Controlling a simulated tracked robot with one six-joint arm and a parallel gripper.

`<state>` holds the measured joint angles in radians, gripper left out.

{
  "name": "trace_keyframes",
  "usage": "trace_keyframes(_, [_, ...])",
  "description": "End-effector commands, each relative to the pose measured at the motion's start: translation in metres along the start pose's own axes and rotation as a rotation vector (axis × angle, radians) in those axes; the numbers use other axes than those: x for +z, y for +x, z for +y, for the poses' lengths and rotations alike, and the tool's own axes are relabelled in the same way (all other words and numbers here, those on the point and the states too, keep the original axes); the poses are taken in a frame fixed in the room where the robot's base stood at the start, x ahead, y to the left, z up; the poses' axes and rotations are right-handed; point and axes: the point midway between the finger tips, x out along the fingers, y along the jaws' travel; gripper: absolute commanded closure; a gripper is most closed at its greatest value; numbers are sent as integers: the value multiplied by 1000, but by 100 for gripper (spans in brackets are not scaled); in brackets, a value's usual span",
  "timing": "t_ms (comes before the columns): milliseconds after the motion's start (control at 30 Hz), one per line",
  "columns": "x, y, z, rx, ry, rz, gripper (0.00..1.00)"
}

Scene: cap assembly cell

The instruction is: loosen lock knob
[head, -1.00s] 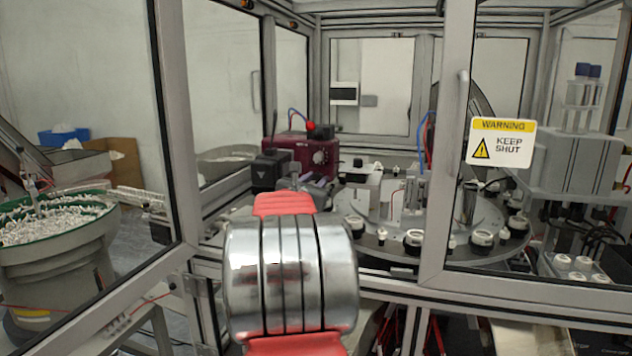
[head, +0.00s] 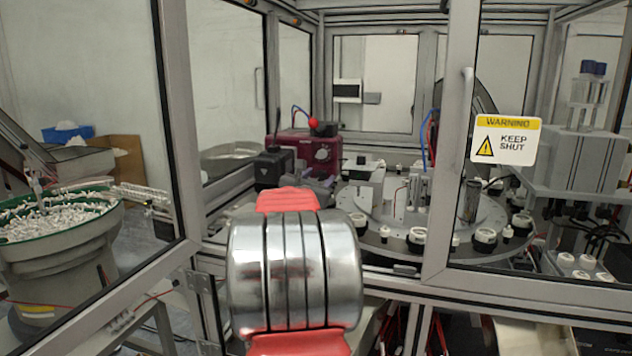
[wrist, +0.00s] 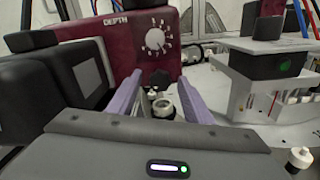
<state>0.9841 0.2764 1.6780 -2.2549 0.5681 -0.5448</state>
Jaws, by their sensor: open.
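A maroon unit (wrist: 120,38) marked DEPTH carries a round dial (wrist: 156,40) with white tick marks. Below the dial is a small black knob (wrist: 160,78), which looks like the lock knob; its grip detail is too small to tell. My gripper (wrist: 160,86) is open, with its two lilac fingers pointing at the unit, one on each side of the knob in the picture. I cannot tell whether they reach it. In the head view the maroon unit (head: 296,143) stands behind my arm, and the knob cannot be made out.
Black blocks (wrist: 75,70) stand close left of my gripper. A white station (wrist: 265,80) stands to the right. The rotary table (head: 385,241) holds several caps in fixtures. A framed door with a warning sign (head: 505,141) stands at the right.

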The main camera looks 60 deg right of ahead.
Motion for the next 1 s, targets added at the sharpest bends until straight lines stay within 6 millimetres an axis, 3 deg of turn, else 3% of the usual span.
trace_keyframes(267, [0,-18,1,1,1,0,54])
trace_keyframes(1000, [-1,-120,2,3,1,0,54])
